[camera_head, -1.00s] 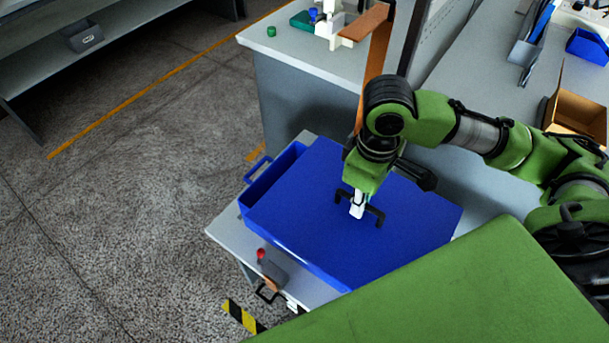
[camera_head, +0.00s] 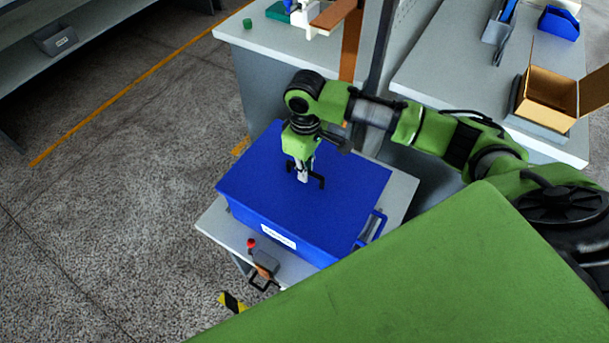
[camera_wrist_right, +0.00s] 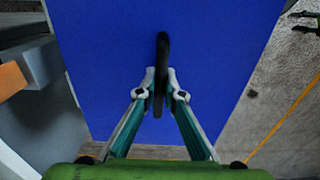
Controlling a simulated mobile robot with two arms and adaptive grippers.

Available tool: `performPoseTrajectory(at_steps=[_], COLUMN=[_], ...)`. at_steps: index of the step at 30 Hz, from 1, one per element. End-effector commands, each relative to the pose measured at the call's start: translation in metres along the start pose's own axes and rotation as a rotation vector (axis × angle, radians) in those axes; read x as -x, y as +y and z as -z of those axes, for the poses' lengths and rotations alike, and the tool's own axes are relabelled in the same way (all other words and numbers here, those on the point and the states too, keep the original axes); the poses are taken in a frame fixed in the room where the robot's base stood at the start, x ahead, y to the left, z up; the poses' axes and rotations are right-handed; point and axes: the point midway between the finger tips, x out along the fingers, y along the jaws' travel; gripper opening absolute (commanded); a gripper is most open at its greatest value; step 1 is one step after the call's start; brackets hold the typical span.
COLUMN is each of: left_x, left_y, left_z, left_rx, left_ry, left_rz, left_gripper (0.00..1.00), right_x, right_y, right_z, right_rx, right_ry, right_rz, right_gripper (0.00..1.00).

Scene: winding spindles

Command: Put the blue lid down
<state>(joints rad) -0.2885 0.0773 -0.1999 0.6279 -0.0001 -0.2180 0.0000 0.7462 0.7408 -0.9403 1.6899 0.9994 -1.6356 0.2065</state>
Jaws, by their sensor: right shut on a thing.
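The blue lid (camera_head: 255,185) is a flat rectangle with a black handle (camera_head: 320,183) in its middle. It lies level over the blue crate (camera_head: 245,217), covering its top. The crate's front label and right-end handle show. I cannot tell whether the lid rests on the rim or hangs slightly above it. My right gripper (camera_head: 303,177) points down and is shut on the lid's handle. In the right wrist view, the fingertips (camera_wrist_right: 161,82) pinch the black handle (camera_wrist_right: 163,48) from both sides, with the blue lid (camera_wrist_right: 220,60) behind. My left gripper is out of view.
The crate stands on a small grey table (camera_head: 213,222). Workbenches (camera_head: 430,75) stand behind, with an open cardboard box (camera_head: 550,90) at right. The floor at left is clear.

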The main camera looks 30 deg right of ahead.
Motion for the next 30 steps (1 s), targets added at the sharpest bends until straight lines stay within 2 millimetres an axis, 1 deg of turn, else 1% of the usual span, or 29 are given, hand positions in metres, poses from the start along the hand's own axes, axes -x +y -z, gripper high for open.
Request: performPoseTrajectory(at_steps=[1, 6, 8, 19, 20, 21, 30], left_x=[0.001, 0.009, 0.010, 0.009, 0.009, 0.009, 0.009], left_y=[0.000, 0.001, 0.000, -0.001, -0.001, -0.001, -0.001], left_z=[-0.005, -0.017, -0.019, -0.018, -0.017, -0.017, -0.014], left_rx=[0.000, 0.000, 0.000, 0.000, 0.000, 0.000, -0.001], left_ry=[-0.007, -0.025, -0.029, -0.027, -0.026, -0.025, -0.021], left_rz=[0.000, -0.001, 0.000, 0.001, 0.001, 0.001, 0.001], left_gripper=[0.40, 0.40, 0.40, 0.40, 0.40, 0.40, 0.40], right_x=[-0.004, -0.026, -0.031, -0.036, -0.036, -0.036, -0.036], right_y=[0.001, 0.001, 0.001, 0.001, 0.001, 0.001, 0.001], right_z=[0.004, 0.003, 0.003, 0.003, 0.003, 0.003, 0.003], right_rx=[-0.001, 0.000, 0.000, 0.000, 0.001, 0.001, 0.000], right_ry=[0.001, 0.000, 0.000, 0.001, 0.001, 0.001, 0.001], right_rz=[0.001, -0.001, -0.001, 0.000, 0.000, 0.000, -0.001], right_gripper=[0.00, 0.00, 0.00, 0.00, 0.16, 0.25, 0.25])
